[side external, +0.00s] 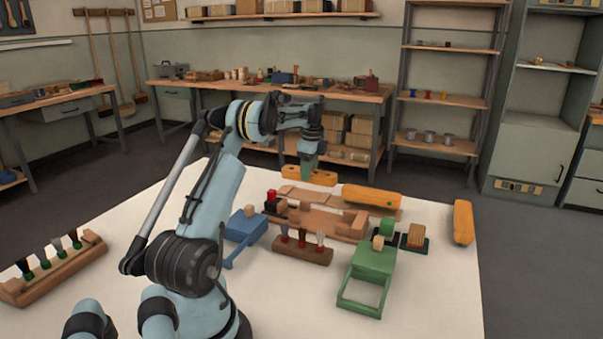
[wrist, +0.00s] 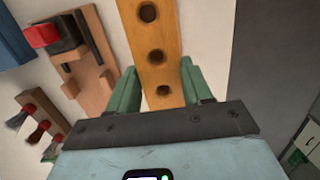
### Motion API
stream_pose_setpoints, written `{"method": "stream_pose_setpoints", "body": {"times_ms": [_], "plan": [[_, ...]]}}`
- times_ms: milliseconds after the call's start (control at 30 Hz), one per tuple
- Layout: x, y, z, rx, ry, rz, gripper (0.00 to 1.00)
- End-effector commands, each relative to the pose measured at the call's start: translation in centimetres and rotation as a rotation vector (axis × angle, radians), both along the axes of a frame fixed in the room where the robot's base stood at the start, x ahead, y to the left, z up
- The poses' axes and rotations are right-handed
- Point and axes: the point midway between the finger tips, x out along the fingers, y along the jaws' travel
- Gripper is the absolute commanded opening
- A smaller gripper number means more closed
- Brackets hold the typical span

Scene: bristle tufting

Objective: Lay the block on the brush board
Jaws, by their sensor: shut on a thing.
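An orange-yellow block (side external: 323,178) with a row of dark holes is held above the table, seen at the back of the work area in the side view. My gripper (side external: 309,165) has green fingers shut on it. In the wrist view the block (wrist: 160,35) runs up between the two fingers of my gripper (wrist: 159,80). A brown wooden board (side external: 318,219) with a raised block at its right end lies in front of it; it shows in the wrist view (wrist: 95,85) at left, apart from the held block. I cannot tell for certain that it is the brush board.
A third orange block (side external: 463,222) lies at the right table edge. A tuft rack (side external: 303,248), a blue fixture (side external: 246,228) and a green fixture (side external: 368,270) stand nearer. Another tuft rack (side external: 60,270) is at left.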

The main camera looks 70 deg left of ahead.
Motion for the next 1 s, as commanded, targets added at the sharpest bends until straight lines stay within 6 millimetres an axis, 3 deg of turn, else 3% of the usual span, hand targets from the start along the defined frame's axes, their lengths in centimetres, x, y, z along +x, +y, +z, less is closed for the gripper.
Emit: {"method": "stream_pose_setpoints", "body": {"times_ms": [167,500,967,1000], "plan": [[-0.6,1.6,-1.0,0.0,0.0,0.0,0.1],[-0.6,1.6,-4.7,0.0,0.0,0.0,0.1],[-0.6,1.6,-5.4,0.0,0.0,0.001,0.09],[-0.6,1.6,-5.4,0.0,0.0,0.001,0.56]]}}
